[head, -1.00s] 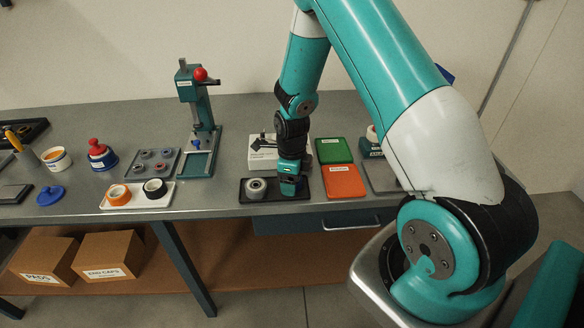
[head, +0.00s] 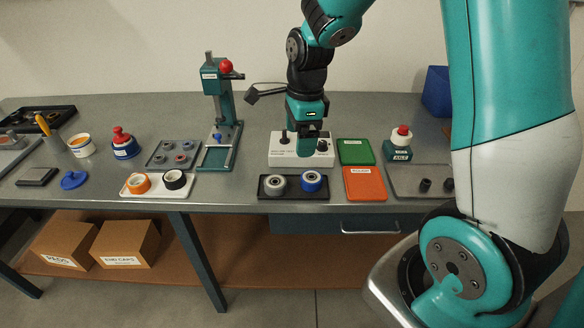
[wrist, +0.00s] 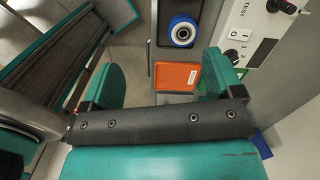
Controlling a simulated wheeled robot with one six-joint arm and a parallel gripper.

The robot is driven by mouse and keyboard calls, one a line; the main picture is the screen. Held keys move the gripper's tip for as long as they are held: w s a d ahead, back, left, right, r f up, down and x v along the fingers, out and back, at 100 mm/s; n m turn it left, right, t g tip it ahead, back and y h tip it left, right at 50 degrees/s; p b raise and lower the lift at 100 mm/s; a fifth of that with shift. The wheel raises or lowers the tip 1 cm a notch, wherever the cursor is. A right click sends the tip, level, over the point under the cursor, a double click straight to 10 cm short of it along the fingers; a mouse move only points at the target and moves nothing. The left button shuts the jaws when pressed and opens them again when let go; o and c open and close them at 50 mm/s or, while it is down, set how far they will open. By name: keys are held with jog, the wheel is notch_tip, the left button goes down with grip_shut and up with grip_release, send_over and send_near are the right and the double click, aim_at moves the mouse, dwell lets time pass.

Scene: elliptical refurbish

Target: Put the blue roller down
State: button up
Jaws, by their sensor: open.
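The blue roller (head: 311,181) stands in the black tray (head: 291,193), on its right side, beside a grey roller (head: 277,183). The blue roller also shows in the wrist view (wrist: 183,31), at the top, beyond my fingers and apart from them. My gripper (head: 306,150) is above and behind the tray, in front of the white test box in the head view. In the wrist view my gripper (wrist: 160,85) has its two teal fingers wide apart with nothing between them.
The white test box (head: 287,160) with knobs stands close behind the tray. An orange pad (head: 364,184) and a green pad (head: 355,151) lie to the right. A teal press (head: 219,130) stands left. A white tray (head: 153,194) holds an orange and a black ring.

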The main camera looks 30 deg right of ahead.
jog(key=s+a+r+n+y, duration=0.1)
jog(key=s+a+r+n, duration=0.4)
jog(key=n, duration=0.9)
jog(key=s+a+r+n+y, duration=0.2)
jog(key=s+a+r+n, duration=0.3)
jog(key=s+a+n, duration=0.7)
jog(key=s+n, duration=0.3)
jog(key=shift+s+r, duration=0.15)
jog(key=shift+r, duration=0.05)
